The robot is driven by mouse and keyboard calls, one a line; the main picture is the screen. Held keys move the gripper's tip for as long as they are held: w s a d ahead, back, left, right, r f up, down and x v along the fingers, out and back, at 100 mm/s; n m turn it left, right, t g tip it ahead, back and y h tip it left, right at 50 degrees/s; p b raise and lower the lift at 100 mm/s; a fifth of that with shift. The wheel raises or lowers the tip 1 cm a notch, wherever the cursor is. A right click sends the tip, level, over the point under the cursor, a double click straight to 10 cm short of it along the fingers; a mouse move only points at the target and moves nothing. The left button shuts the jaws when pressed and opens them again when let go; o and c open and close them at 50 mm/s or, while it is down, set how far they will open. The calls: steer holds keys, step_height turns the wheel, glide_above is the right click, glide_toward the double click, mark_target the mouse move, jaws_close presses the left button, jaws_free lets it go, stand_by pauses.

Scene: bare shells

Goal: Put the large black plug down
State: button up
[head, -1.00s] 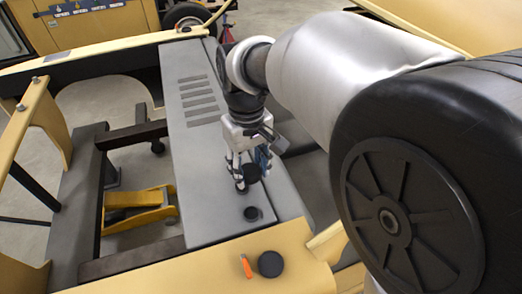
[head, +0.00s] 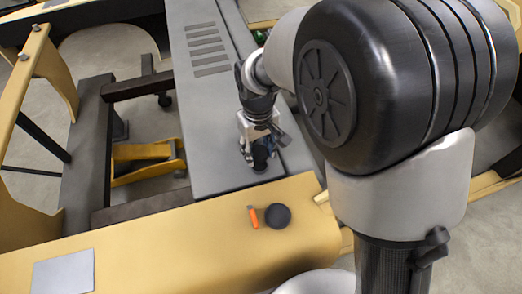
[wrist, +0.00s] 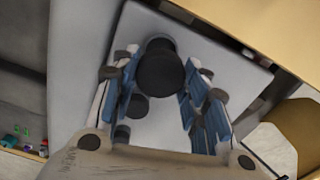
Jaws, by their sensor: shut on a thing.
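The large black plug (wrist: 161,70) is round and dark and sits between the fingers of my gripper (wrist: 162,82) in the wrist view. My gripper (head: 258,155) is shut on it above the near end of the long grey panel (head: 215,110) in the head view. I cannot tell whether the plug touches the panel. Two smaller dark round pieces, one (wrist: 139,106) by the left finger and one (wrist: 122,133) lower down, show beyond the fingers in the wrist view.
A black disc (head: 277,216) and an orange piece (head: 253,217) lie on the yellow ledge (head: 180,245) nearer me. A pale grey plate (head: 64,272) lies at its left. An open gap in the frame with a yellow bracket (head: 148,160) is left of the panel.

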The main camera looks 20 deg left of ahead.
mark_target(259, 157)
step_height(259, 157, down, 4)
steer(key=shift+f+b, duration=0.15)
steer(key=shift+b, duration=0.15)
steer(key=o, duration=1)
steer(key=shift+r, duration=0.2)
step_height(259, 157, up, 12)
steer(key=shift+f+p, duration=0.1)
steer(key=shift+p, duration=0.8)
